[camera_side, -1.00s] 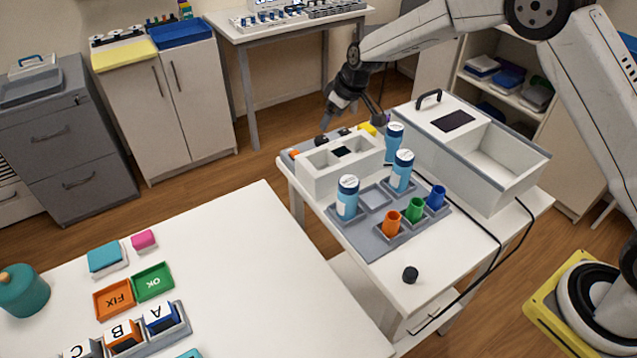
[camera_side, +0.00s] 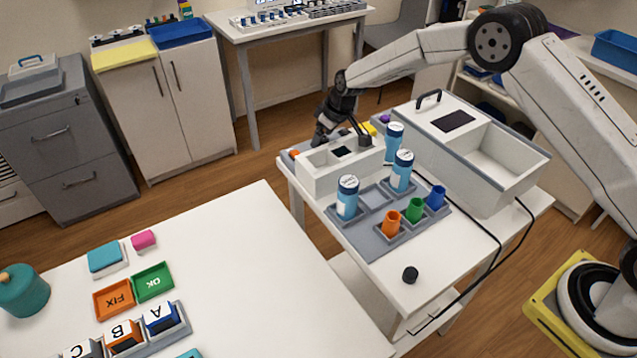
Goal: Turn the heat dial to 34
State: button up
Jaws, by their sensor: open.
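My gripper (camera_side: 341,138) is open and points down over the grey control strip behind the white block-shaped unit (camera_side: 318,179) on the small side table. One finger is at the left and one at the right of a dark knob (camera_side: 343,132) on that strip. I cannot tell whether the fingers touch it. Another dark knob near the left finger is mostly hidden. No scale, number or label can be read at this size, so I cannot tell which knob is the heat dial or where it is set.
An orange button (camera_side: 294,153), a yellow part (camera_side: 369,129) and a purple part (camera_side: 384,118) flank the gripper. Blue bottles (camera_side: 347,198) and coloured cups (camera_side: 391,224) stand in front on a grey tray. A large white box (camera_side: 462,150) stands to the right.

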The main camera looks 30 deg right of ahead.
jog(key=shift+w+f, duration=0.1)
jog(key=shift+f, duration=0.2)
grip_shut()
jog(key=shift+a+m+h, duration=0.1)
jog(key=shift+m+h, duration=0.2)
jog(key=shift+m, duration=0.5)
jog(key=shift+m+h, duration=0.9)
jog(key=shift+m, duration=1.3)
jog(key=shift+a+m+g+h, duration=0.15)
jog(key=shift+m+h, duration=0.35)
jog(key=shift+m, duration=0.95)
jog(key=shift+m+g+h, duration=0.15)
jog(key=shift+m+h, duration=0.35)
jog(key=shift+m, duration=0.95)
